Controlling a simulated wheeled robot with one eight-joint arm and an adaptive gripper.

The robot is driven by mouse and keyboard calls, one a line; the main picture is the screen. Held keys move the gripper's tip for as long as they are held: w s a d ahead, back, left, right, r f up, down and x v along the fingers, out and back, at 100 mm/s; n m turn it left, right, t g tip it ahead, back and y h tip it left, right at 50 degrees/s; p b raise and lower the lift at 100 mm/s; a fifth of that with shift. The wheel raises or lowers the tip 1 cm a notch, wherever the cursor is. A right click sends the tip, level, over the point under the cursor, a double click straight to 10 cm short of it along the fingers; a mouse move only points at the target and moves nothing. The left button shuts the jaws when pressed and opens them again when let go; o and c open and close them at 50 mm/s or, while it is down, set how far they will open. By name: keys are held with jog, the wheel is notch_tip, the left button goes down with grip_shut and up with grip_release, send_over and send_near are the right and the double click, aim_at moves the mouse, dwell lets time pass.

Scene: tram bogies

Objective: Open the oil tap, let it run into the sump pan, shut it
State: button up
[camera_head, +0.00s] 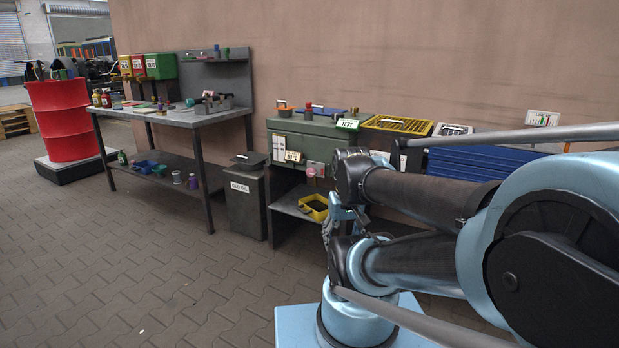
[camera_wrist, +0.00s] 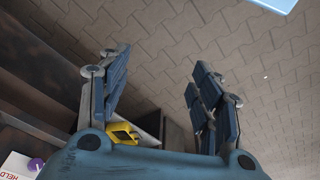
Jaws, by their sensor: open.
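A yellow pan (camera_head: 313,207), which looks like the sump pan, sits on the low shelf under a green tank or cabinet (camera_head: 320,142). It also shows in the wrist view (camera_wrist: 124,133), beside the left finger and partly hidden by my gripper. A small pink item (camera_head: 311,173) is at the cabinet's lower front, above the pan; I cannot tell whether it belongs to the tap. The tap itself is not clear in either view. My gripper (camera_wrist: 160,62) is open with nothing between its fingers, pointing toward the paved floor. In the head view my arm mostly hides it.
A dark bin with a white label (camera_head: 241,193) stands left of the shelf. A workbench (camera_head: 178,119) and red drum (camera_head: 66,120) are farther left. The paved floor in front is clear.

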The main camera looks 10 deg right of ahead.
jog(key=w+d+r+m+t+h, duration=0.1)
jog(key=w+r+m+h, duration=0.3)
jog(key=w, duration=1.1)
jog(key=w+d+r+n+t+h, duration=0.15)
jog(key=w+r, duration=0.35)
jog(key=w, duration=1)
jog(key=w+a+f+m+t+h, duration=0.1)
jog(key=w+a+f, duration=0.15)
jog(key=w, duration=0.65)
jog(key=w+a+f+m+t+h, duration=0.1)
jog(key=w+a+t, duration=0.15)
jog(key=w, duration=0.65)
jog(key=m+t+h, duration=0.1)
jog(key=t+h, duration=0.1)
send_near(309, 172)
jog(key=x, duration=1.1)
jog(key=shift+w+d+f, duration=0.15)
jog(key=shift+d, duration=0.1)
jog(key=c, duration=1.1)
